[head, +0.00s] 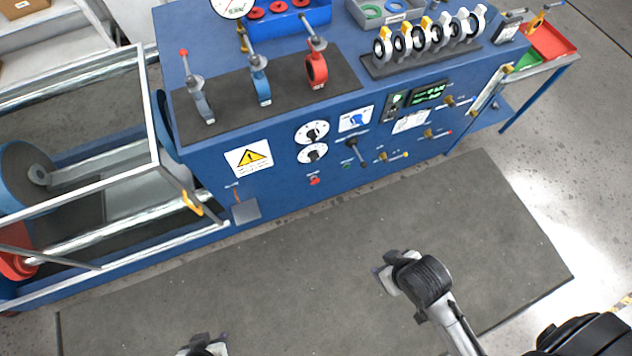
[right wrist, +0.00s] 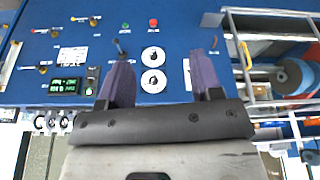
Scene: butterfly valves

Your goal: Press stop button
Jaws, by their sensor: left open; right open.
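The red stop button (head: 314,180) sits low on the front of the blue panel, below two white dials, and nothing covers it. In the right wrist view the red button (right wrist: 154,22) shows upside down, beyond and roughly between the fingertips. My right gripper (head: 384,280) is in front of the panel, clear of the button and to its lower right in the head view. Its two fingers (right wrist: 160,80) are spread with nothing between them. My left gripper (head: 205,341) is at the bottom edge, mostly cut off, apart from the panel, and open.
A green button (head: 346,165) is right of the red one, below a black lever (head: 355,152). Two white dials (head: 312,132) are above. A warning sign (head: 249,158) and a metal-framed cage (head: 150,110) lie left. The floor mat (head: 300,270) before the panel is clear.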

